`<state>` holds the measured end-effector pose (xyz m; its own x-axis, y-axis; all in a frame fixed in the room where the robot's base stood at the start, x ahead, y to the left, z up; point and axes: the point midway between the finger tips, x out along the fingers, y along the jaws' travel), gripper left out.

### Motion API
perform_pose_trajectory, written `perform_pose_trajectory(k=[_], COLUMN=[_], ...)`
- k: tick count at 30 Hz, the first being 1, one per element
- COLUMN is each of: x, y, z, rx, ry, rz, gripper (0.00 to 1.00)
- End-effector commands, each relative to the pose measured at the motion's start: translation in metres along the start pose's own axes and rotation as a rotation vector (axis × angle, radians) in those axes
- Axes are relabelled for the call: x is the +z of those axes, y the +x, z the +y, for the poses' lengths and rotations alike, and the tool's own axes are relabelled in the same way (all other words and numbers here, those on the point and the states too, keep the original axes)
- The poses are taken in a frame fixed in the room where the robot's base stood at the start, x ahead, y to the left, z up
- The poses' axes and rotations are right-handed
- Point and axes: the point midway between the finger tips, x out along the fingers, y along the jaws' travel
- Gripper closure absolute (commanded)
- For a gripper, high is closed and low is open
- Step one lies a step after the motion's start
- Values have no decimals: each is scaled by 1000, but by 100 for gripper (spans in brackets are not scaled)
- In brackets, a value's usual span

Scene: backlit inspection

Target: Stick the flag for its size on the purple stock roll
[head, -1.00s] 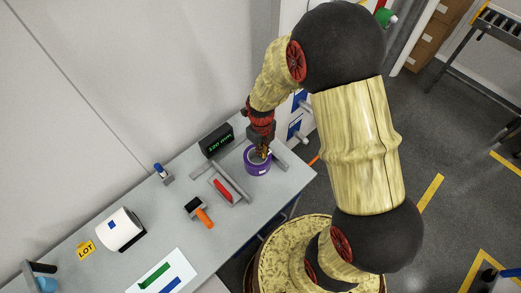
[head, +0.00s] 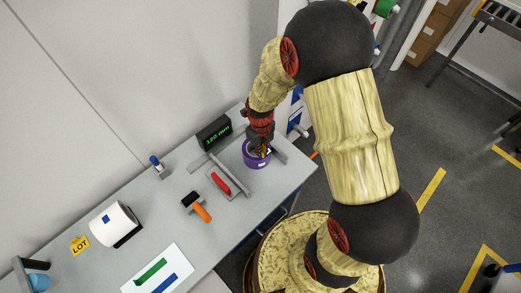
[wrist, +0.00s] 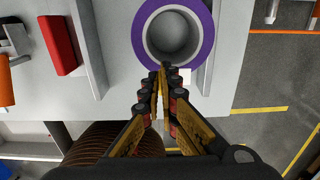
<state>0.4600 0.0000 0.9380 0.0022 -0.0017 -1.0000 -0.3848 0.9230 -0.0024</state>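The purple stock roll (head: 257,154) stands at the right end of the grey table, between grey bars. In the wrist view its purple ring (wrist: 207,45) surrounds a pale core, and a small white patch shows near the fingertips. My gripper (wrist: 165,78) has its fingertips together at the roll's near edge; no object shows between them. I cannot tell whether they touch the roll. A dark display (head: 213,132) behind the roll reads about 120 mm in green. A white sheet (head: 182,257) at the front left carries a green strip (head: 151,271) and a blue strip (head: 165,284).
A red-handled thing (head: 220,183) and an orange-handled tool (head: 202,212) lie left of the roll. The wall is close behind the table.

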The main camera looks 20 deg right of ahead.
Motion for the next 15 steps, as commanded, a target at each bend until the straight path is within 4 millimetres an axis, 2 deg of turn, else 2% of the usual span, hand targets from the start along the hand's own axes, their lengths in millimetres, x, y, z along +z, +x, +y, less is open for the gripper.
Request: perform_pose_trajectory(k=[15], x=[0], y=[3], z=[0], rx=[0], ry=[0], rz=[0], gripper=[100])
